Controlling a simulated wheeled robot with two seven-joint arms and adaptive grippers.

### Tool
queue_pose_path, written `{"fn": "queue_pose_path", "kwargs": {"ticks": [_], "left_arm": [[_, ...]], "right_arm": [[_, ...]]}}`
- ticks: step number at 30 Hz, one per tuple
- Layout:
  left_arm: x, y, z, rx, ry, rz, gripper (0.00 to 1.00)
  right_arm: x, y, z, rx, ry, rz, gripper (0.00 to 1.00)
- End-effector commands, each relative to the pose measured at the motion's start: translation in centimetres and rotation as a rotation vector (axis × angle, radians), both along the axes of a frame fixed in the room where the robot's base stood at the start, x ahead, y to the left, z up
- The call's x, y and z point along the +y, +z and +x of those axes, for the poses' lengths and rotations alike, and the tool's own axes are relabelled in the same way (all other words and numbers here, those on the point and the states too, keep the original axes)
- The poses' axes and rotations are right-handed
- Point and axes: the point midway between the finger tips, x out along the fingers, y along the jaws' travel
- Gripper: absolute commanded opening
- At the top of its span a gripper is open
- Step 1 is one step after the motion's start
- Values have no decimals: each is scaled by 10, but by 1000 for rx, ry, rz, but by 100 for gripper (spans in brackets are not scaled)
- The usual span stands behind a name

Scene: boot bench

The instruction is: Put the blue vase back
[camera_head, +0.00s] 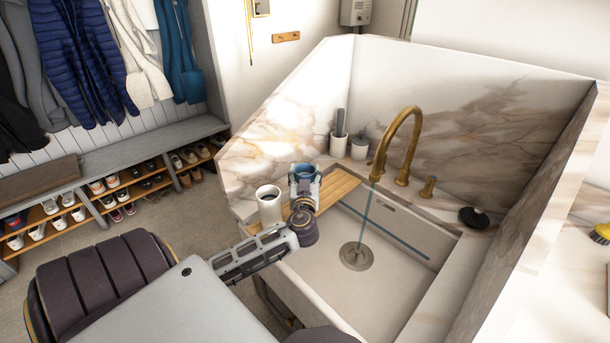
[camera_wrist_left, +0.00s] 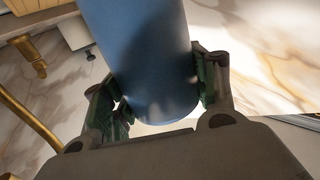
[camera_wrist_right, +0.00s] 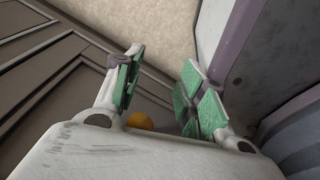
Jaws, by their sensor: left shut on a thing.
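The blue vase (camera_head: 303,170) is upright at the left side of the sink, by the wooden board (camera_head: 342,187). My left gripper (camera_head: 305,184) is shut on it, with a finger on each side. In the left wrist view the blue vase (camera_wrist_left: 145,50) fills the space between the green-padded fingers of my left gripper (camera_wrist_left: 158,88). I cannot tell whether its base touches the board. My right gripper (camera_wrist_right: 160,82) shows only in the right wrist view, open and empty, low near grey panelled fronts.
A white cylindrical vase (camera_head: 269,205) stands just left of the blue one. Water runs from the brass tap (camera_head: 403,140) into the sink basin (camera_head: 375,290). A white holder (camera_head: 339,145) and jar (camera_head: 360,148) stand behind. A round orange thing (camera_wrist_right: 139,121) shows beyond my right gripper.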

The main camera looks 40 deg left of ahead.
Motion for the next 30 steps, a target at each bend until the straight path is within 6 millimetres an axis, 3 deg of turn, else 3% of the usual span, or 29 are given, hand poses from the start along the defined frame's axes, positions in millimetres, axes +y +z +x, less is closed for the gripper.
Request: {"fn": "queue_pose_path", "kwargs": {"ticks": [3, 4, 9, 20, 30], "left_arm": [[0, 1, 0, -4, 0, 2, 0], [0, -1, 0, 0, 0, 0, 60], [0, -1, 0, 0, 0, 0, 80], [0, -1, 0, 0, 0, 0, 80], [0, 2, 0, 1, 0, 1, 80]], "right_arm": [[1, 1, 6, -6, -1, 1, 40], [2, 2, 7, -9, 0, 2, 40], [3, 3, 9, -12, 0, 4, 40], [2, -1, -12, 13, -1, 3, 40], [1, 1, -8, 4, 0, 2, 40]]}}
